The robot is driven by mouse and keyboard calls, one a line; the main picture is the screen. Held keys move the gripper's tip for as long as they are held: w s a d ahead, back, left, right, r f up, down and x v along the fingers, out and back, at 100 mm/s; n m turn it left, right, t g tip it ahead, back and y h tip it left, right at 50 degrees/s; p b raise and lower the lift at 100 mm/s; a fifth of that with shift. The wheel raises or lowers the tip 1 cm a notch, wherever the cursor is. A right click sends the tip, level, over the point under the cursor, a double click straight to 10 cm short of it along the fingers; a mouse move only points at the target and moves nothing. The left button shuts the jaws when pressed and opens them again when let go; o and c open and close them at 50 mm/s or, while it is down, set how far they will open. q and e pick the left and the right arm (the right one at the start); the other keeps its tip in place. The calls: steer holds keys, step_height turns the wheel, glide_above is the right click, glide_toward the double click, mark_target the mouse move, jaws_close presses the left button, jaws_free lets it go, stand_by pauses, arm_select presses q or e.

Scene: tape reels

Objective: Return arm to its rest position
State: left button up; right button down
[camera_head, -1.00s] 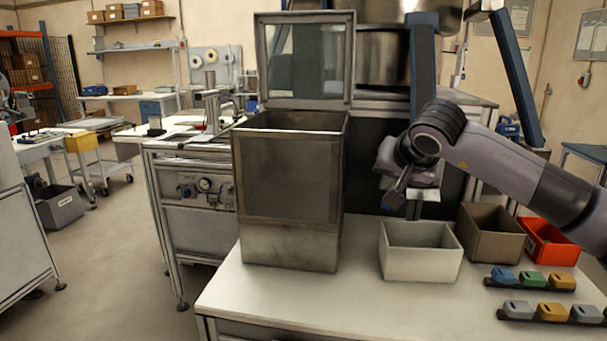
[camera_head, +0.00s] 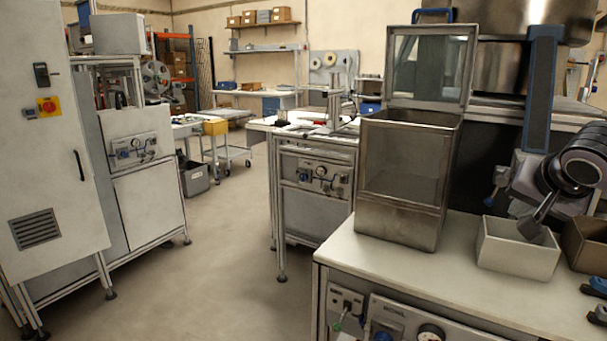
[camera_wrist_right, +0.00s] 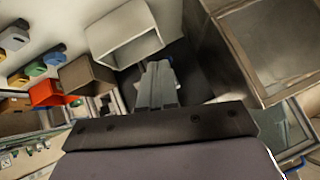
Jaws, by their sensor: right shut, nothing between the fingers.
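My right gripper (camera_head: 533,228) hangs at the right of the head view, its narrow fingers pointing down and overlapping the white bin (camera_head: 505,258) in the picture. The fingers are shut and empty. In the right wrist view the closed fingers (camera_wrist_right: 157,82) show below the white bin (camera_wrist_right: 110,42), with nothing between them. I cannot tell the exact height of the fingertips over the bin. My left gripper is in neither view.
A tall metal box (camera_head: 399,215) with a raised glass lid (camera_head: 427,68) stands left of the gripper on the white table (camera_head: 360,255). A brown bin (camera_head: 588,248) is to the right. An orange bin (camera_wrist_right: 46,93) shows in the wrist view. Open floor lies left.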

steer(key=s+a+f+m+g+y, duration=0.1)
steer(key=s+a+f+g+y, duration=0.1)
steer(key=a+f+y, duration=0.55)
steer(key=s+a+f+m+g+y, duration=0.15)
steer(key=a+f, duration=0.25)
steer(key=a, duration=0.7)
steer(key=s+a+f+m+y, duration=0.2)
steer(key=s+a+m+y, duration=0.6)
steer(key=a+m+y, duration=0.4)
steer(key=s+d+f+m+t+h, duration=0.1)
steer(key=d+f+m+t+h, duration=0.4)
steer(key=m, duration=1.1)
steer(key=s+d+f+m+t+h, duration=0.15)
steer(key=f+m+t+h, duration=0.45)
steer(key=m, duration=1)
steer(key=s+d+f+m+g+h, duration=0.2)
steer(key=s+d+f+m+g, duration=0.1)
steer(key=s+f+m, duration=0.4)
steer(key=s+d+f+m+g+h+p, duration=0.1)
steer(key=s+d+f+m+g+h, duration=0.2)
steer(key=s+f+m, duration=0.3)
step_height(320, 180, down, 4)
steer(key=d+m, duration=0.1)
steer(key=m, duration=0.1)
steer(key=shift+s+m, duration=0.35)
steer(key=shift+s, duration=0.05)
